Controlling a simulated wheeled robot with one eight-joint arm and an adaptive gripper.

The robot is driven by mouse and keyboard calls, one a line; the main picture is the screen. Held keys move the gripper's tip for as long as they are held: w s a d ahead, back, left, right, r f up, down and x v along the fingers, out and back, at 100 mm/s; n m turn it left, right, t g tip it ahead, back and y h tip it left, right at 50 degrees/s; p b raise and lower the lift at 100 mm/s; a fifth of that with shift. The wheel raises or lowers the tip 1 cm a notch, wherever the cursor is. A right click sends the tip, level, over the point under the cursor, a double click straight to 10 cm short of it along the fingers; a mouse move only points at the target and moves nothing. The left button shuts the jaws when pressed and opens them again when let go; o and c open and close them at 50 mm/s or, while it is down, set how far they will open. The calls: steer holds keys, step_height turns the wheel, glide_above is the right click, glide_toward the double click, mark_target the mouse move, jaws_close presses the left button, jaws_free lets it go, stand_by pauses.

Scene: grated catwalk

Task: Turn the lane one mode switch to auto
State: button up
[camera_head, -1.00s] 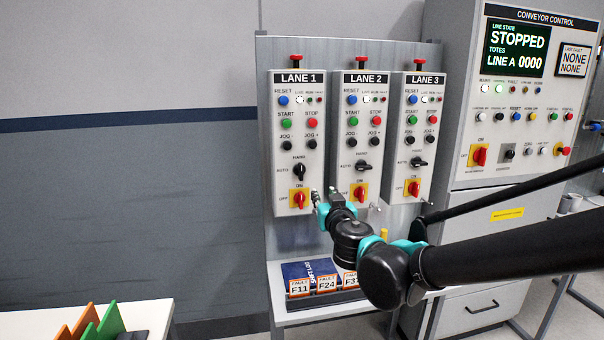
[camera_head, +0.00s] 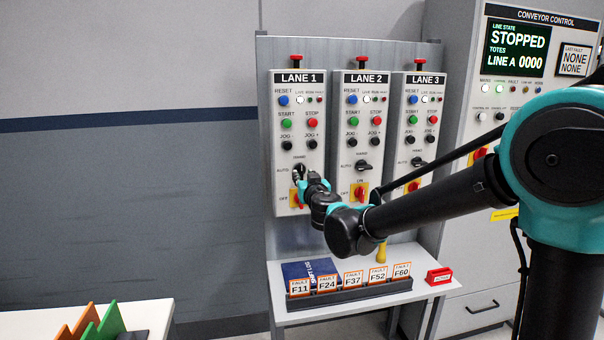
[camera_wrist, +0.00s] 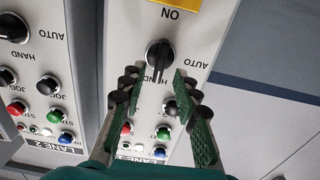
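The lane one mode switch (camera_wrist: 158,56) is a black rotary knob on the LANE 1 box (camera_head: 278,140). In the wrist view, which is upside down, its handle lies vertical, in line with HAND, while the AUTO label sits to one side. My gripper (camera_wrist: 155,82) is open, its green fingers on either side of the knob's handle. I cannot tell whether they touch it. In the head view my gripper (camera_head: 300,180) is at the lower part of the LANE 1 box and partly hides the switch.
Below the switch is a red-on-yellow on/off switch (camera_head: 297,199). The LANE 2 box (camera_head: 338,140) is close beside, its mode knob (camera_head: 363,167) lying horizontal. A small table (camera_head: 300,317) with fault cards stands below. The conveyor control cabinet (camera_head: 462,110) shows STOPPED.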

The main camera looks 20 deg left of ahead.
mark_target(302, 171)
steer(key=shift+x, duration=1.85)
steer(key=shift+c, duration=0.5)
steer(key=shift+d, duration=0.1)
jaws_close()
